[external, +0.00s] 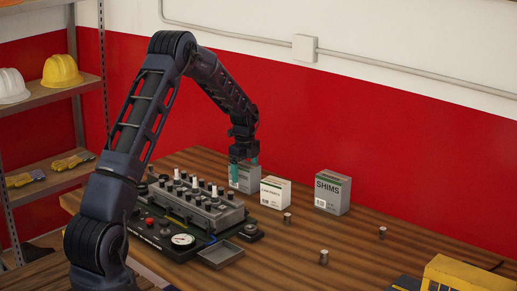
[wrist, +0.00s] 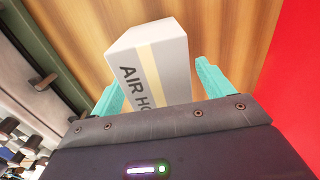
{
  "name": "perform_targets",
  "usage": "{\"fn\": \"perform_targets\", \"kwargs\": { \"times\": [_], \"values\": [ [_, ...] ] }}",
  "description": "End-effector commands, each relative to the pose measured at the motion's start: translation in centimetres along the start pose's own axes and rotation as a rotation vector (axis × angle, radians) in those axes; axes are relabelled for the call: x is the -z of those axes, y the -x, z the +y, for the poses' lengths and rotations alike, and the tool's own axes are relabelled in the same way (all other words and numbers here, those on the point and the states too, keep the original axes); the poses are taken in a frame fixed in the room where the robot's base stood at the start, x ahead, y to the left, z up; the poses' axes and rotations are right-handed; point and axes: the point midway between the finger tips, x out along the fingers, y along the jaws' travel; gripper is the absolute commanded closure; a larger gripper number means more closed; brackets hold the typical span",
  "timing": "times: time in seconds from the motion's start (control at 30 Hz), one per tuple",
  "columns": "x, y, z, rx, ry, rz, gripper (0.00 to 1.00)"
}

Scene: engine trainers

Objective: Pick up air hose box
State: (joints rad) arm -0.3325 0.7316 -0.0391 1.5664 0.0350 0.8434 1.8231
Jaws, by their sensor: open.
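The air hose box (wrist: 152,62) is a pale carton with a cream stripe and dark lettering that reads "AIR HO" before my gripper body hides the rest. It stands on the wooden table. My gripper (wrist: 160,88) is open, with one teal finger on each side of the box.
A white box (external: 275,192) and a grey box marked SHIMS (external: 332,192) stand to the right. The engine trainer (external: 195,207) with its gauge is close on the left. Small metal cylinders (external: 324,257) stand in front. The red wall (external: 330,130) is behind the table.

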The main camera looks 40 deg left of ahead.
Motion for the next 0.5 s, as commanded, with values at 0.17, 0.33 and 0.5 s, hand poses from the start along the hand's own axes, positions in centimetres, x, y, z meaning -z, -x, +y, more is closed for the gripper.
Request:
{"fn": "perform_targets", "kwargs": {
  "times": [0.17, 0.33, 0.5],
  "values": [
    [0.03, 0.03, 0.0, 0.0, 0.0, 0.0, 0.32],
    [0.03, 0.04, 0.0, 0.0, 0.0, 0.0, 0.66],
    [0.03, 0.09, -0.03, 0.0, 0.0, 0.0, 0.81]
  ]
}}
